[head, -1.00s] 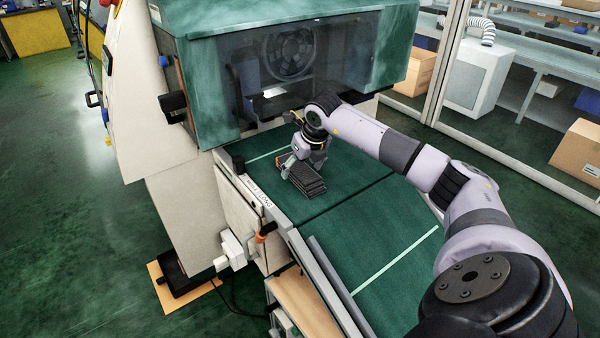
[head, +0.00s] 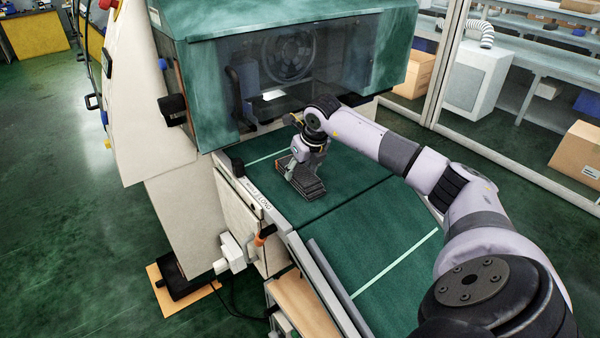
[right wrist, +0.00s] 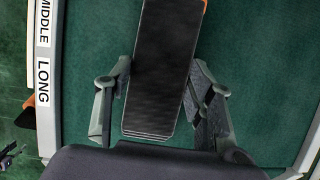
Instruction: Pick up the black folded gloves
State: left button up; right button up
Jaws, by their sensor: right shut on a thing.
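The black folded gloves (head: 308,187) are a dark, layered, flat rectangular stack on the green surface in front of the machine. My right gripper (head: 297,171) reaches down onto the stack from above, at its far end. In the right wrist view the gloves (right wrist: 163,65) lie lengthwise between the two fingers of my right gripper (right wrist: 160,95). The fingers are shut on the long sides of the stack. A bit of orange shows at its top right corner. I cannot tell whether the stack is clear of the surface. My left gripper is not in view.
The green machine hood (head: 300,55) with a dark window stands right behind the gripper. The green work surface (head: 385,235) is clear toward the front. A raised rail (head: 335,285) runs along its left edge. A glass partition and shelves stand at the right.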

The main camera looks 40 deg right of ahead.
aim_at(301, 172)
notch_tip(301, 172, up, 20)
jog(key=b, duration=0.1)
jog(key=shift+b, duration=0.4)
jog(key=shift+f, duration=0.1)
dwell(0.5)
